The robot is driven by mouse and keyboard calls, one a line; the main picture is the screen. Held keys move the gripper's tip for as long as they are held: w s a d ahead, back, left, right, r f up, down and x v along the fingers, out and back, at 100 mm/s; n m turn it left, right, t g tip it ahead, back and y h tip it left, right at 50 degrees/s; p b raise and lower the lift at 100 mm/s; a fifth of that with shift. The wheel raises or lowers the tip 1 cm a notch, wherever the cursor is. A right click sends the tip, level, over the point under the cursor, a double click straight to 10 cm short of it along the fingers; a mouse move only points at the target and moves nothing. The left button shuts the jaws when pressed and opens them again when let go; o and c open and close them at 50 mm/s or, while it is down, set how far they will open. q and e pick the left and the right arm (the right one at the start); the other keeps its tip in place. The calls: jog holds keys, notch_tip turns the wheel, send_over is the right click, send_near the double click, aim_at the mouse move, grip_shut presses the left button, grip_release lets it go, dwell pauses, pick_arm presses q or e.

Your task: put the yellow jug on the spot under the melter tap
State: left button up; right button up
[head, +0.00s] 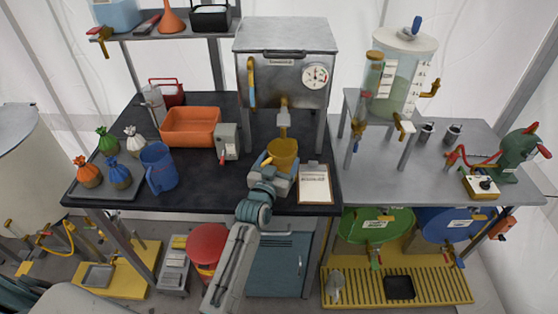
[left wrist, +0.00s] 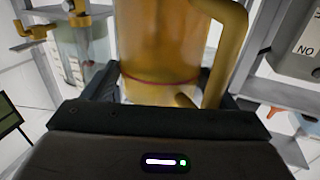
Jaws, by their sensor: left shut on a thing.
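The yellow jug (head: 283,151) is upright between the fingers of my left gripper (head: 274,176), at the front of the dark bench. In the left wrist view the jug (left wrist: 160,45) fills the middle, with its handle (left wrist: 232,50) on the right. My left gripper (left wrist: 165,100) is shut on it. The melter (head: 285,65) is a steel box with a dial, and its tap (head: 284,118) points down just above and behind the jug's mouth. The spot under the tap is hidden by the jug and gripper. I cannot tell whether the jug touches anything below. My right gripper is not in view.
A clipboard (head: 315,184) lies close right of the jug. A grey box (head: 227,141) stands to the left, with an orange tray (head: 190,126) and a blue jug (head: 159,167) farther left. A clear tank (head: 397,80) stands on the right table.

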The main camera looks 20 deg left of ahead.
pick_arm(q)
jog(key=o, duration=0.9)
jog(key=shift+w+f, duration=0.15)
jog(key=shift+w, duration=0.05)
jog(key=shift+o, duration=1.3)
jog(key=shift+w+f, duration=0.1)
jog(key=shift+w, duration=0.15)
jog(key=shift+s+r, duration=0.15)
jog(key=shift+r, duration=0.15)
jog(key=shift+s+f, duration=0.15)
jog(key=shift+s, duration=0.25)
jog(key=s+b, duration=0.3)
jog(key=s, duration=0.8)
jog(key=shift+a+b, duration=0.2)
jog(key=shift+b, duration=0.1)
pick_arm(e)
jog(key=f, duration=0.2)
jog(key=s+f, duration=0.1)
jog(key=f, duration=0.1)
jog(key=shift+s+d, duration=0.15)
pick_arm(q)
jog(key=shift+s, duration=0.1)
